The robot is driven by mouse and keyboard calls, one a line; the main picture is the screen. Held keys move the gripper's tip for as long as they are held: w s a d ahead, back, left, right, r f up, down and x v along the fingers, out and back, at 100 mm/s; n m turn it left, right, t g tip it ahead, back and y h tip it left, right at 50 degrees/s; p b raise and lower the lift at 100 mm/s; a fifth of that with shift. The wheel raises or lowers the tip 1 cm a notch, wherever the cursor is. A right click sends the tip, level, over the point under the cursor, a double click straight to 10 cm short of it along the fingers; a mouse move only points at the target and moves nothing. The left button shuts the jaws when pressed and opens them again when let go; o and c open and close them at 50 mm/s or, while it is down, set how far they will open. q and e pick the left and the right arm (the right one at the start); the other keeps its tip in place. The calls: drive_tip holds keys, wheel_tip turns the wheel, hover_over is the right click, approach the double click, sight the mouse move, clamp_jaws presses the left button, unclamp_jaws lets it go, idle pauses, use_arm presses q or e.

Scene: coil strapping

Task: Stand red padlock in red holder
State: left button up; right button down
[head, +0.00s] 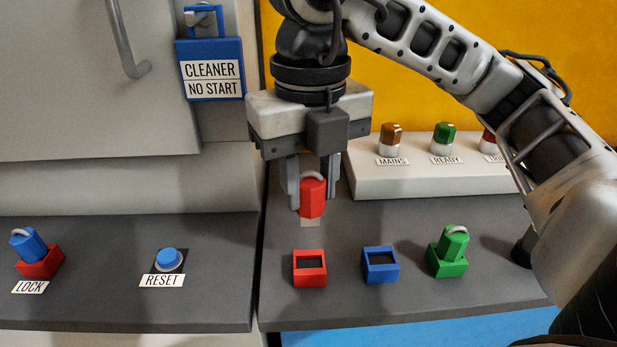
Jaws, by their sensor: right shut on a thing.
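My right gripper (314,190) points down over the right grey shelf and is shut on the red padlock (312,199). The padlock is upright, with its pale shackle at the top between the fingers. It is behind and a little above the red holder (310,269) in the picture; whether its base touches the shelf is hard to tell. The red holder is an empty square box with a dark opening, near the front of the shelf. My left gripper is not in view.
A blue empty holder (380,265) stands right of the red one. A green holder (447,263) carries a green padlock (454,242). A lamp box (440,178) stands behind. On the left shelf, a blue padlock (28,245) sits tilted in another red holder (40,264), near a blue button (169,259).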

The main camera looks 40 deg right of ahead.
sight(309, 224)
drive_tip(key=shift+f+b, duration=0.9)
drive_tip(key=shift+f, duration=0.1)
wheel_tip(309, 224, down, 3)
drive_tip(key=b, duration=0.2)
drive_tip(key=shift+b, duration=0.4)
drive_tip(key=shift+f, duration=0.3)
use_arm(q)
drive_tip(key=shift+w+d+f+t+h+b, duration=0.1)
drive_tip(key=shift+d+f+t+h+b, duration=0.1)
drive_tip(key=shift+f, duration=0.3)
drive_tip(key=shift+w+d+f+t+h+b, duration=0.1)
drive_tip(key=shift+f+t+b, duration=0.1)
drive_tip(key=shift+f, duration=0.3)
use_arm(e)
drive_tip(key=shift+f, duration=0.15)
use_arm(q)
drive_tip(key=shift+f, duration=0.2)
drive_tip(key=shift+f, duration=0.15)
use_arm(e)
drive_tip(key=shift+f, duration=0.15)
drive_tip(key=shift+f+b, duration=1.75)
drive_tip(key=shift+b, duration=0.1)
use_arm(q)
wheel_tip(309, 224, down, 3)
use_arm(e)
drive_tip(key=c, duration=1)
unclamp_jaws()
drive_tip(key=shift+r, duration=0.1)
